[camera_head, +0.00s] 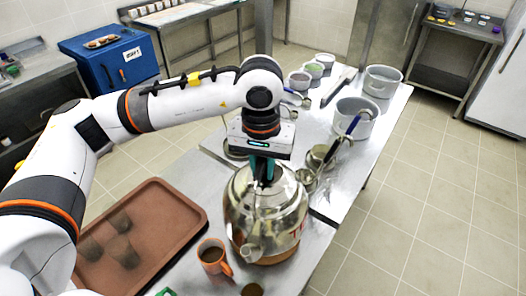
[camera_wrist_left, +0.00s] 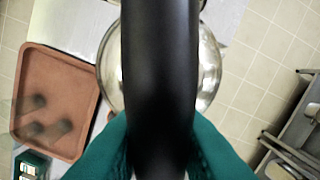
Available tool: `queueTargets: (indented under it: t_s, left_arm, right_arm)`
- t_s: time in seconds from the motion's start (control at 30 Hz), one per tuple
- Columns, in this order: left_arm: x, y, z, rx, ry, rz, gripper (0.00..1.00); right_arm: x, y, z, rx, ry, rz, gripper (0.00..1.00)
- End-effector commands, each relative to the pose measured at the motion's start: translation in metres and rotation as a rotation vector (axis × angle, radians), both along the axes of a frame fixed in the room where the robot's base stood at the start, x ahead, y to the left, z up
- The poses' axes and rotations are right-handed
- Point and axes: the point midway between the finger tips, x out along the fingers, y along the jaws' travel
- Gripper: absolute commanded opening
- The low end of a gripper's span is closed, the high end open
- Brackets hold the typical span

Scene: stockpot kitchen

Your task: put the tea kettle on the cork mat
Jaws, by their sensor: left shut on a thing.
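The shiny metal tea kettle (camera_head: 262,212) is upright near the front edge of the steel table, its spout toward the bottom of the head view. My left gripper (camera_head: 264,172) comes down from above and is shut on its handle. In the left wrist view the black handle (camera_wrist_left: 160,70) runs between the teal fingers, with the kettle's metal body (camera_wrist_left: 208,68) beneath. A brown edge, which looks like the cork mat (camera_head: 282,257), shows under the kettle; most of it is hidden. I cannot tell whether the kettle touches it. My right gripper is not in view.
An orange mug (camera_head: 212,257) stands close to the kettle's left. A brown tray (camera_head: 183,200) with several dark cups lies further left. Pots (camera_head: 352,120) and ladles crowd the table behind. Open floor is to the right.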

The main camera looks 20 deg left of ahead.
Motion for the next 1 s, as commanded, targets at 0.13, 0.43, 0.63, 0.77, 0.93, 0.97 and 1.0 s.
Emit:
queueTargets:
  t_s: [0.13,0.43,0.63,0.77,0.93,0.97,1.0]
  left_arm:
    - [0.001,0.000,-0.008,-0.002,-0.004,0.001,0.00]
    - [0.001,0.000,-0.041,-0.002,-0.003,0.001,0.00]
    - [0.001,0.000,-0.045,-0.002,-0.006,0.000,0.00]
    - [0.001,0.000,-0.046,-0.002,-0.006,0.000,0.00]
    - [0.000,0.000,-0.050,-0.001,-0.002,0.000,0.22]
    - [0.000,0.000,-0.049,-0.001,-0.002,0.000,0.27]
    - [0.000,0.000,-0.049,-0.001,-0.002,0.000,0.34]
  right_arm:
    - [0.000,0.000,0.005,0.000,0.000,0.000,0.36]
    - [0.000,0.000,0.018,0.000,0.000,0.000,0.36]
    - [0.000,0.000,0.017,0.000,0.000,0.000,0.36]
    - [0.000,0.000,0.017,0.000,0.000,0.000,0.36]
    - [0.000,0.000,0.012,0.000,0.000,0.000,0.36]
    - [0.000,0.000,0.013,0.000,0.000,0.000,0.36]
    - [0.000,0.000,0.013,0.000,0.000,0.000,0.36]
